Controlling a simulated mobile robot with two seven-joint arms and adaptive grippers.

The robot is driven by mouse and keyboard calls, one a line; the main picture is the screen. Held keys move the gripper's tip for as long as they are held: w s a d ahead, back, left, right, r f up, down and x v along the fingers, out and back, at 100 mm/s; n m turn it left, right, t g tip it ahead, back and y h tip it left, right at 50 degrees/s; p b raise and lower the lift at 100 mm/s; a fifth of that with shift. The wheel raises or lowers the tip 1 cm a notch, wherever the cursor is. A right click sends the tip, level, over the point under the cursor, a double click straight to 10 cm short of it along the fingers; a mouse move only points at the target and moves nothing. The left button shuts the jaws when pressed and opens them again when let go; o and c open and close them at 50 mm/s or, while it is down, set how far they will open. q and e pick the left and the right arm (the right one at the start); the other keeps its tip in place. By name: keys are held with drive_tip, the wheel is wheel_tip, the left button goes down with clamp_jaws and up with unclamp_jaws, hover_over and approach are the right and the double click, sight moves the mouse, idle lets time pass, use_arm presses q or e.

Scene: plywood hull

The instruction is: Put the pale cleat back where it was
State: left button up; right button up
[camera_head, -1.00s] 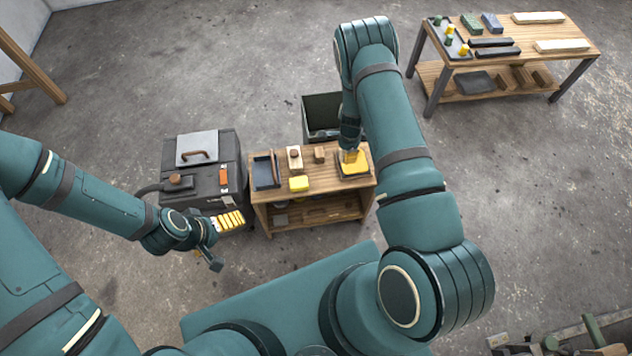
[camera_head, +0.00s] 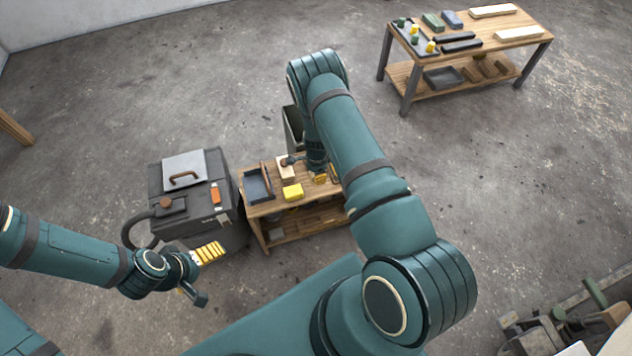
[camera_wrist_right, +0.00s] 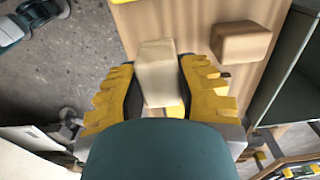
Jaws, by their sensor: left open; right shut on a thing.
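The pale cleat (camera_wrist_right: 156,72) is a short cream block between the yellow fingers of my right gripper (camera_wrist_right: 160,92) in the right wrist view. That gripper is shut on it, over the wooden bench top (camera_wrist_right: 195,25). I cannot tell whether the cleat touches the bench. In the head view my right gripper (camera_head: 319,178) is at the bench's right part, mostly behind my arm, and the cleat cannot be made out there. My left gripper (camera_head: 208,253) is open and empty, in front of the grey machine.
A brown block (camera_wrist_right: 241,42) lies beside the cleat. The small bench (camera_head: 272,208) also bears a dark tray (camera_head: 257,186), a pale piece with a dark knob (camera_head: 285,170) and a yellow block (camera_head: 292,192). An open bin (camera_head: 293,128) stands behind; a grey machine (camera_head: 190,195) stands left.

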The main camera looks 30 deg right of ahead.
drive_tip(key=shift+f+b, duration=0.5)
drive_tip(key=shift+f, duration=1.5)
drive_tip(key=shift+f, duration=0.15)
drive_tip(key=o, duration=0.9)
drive_tip(key=shift+o, duration=0.2)
